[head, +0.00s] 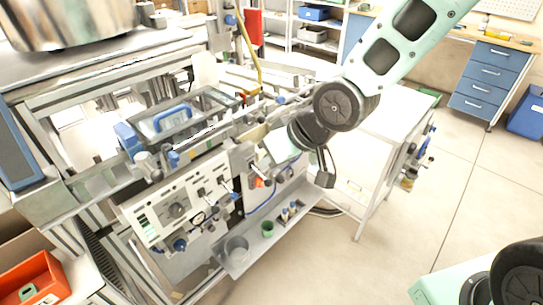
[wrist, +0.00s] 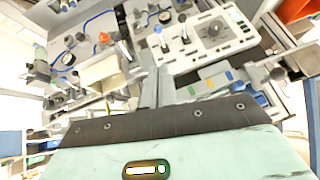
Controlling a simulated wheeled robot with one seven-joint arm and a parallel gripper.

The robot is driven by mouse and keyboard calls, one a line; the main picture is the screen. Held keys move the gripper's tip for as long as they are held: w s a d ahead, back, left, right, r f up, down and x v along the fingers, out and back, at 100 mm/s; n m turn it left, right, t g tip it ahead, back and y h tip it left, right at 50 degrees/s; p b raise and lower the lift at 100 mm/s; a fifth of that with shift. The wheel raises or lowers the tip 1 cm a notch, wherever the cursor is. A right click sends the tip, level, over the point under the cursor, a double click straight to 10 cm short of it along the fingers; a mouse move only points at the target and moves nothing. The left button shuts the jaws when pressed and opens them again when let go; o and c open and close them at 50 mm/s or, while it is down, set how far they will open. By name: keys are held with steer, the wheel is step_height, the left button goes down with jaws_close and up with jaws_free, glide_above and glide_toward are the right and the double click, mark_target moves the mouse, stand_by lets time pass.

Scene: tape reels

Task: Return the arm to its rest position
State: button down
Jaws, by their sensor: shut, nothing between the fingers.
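My arm comes in from the top right of the head view, bent at a dark round joint (head: 335,104). My gripper (head: 278,147) is at the end of the arm, close in front of the machine's right side. It is shut and holds nothing. Its fingertips are hard to make out in the head view. The wrist view shows only the pale green hand body with its dark edge along the bottom, and the machine's panel (wrist: 208,40) beyond it, seen upside down. I cannot tell whether the hand touches the machine.
The machine has a control panel (head: 178,208), a blue-handled lid (head: 190,118) and a lower shelf (head: 262,238) with small cups. A white table (head: 392,118) stands right behind the arm. An orange bin (head: 38,280) is at lower left. The floor at right is open.

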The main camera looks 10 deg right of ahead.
steer(key=shift+s+d+r, duration=0.1)
steer(key=shift+s, duration=0.05)
stand_by(0.4)
steer(key=s+d+r+n+g+h, duration=0.1)
steer(key=s+d+g+h, duration=0.1)
steer(key=s, duration=0.7)
steer(key=s+d+r+n+g+h, duration=0.1)
steer(key=s+d+r+g+h, duration=0.1)
steer(key=s, duration=0.7)
steer(key=shift+s+d+r+g+h, duration=0.2)
steer(key=shift+d+g+h, duration=0.15)
steer(key=shift+g, duration=0.15)
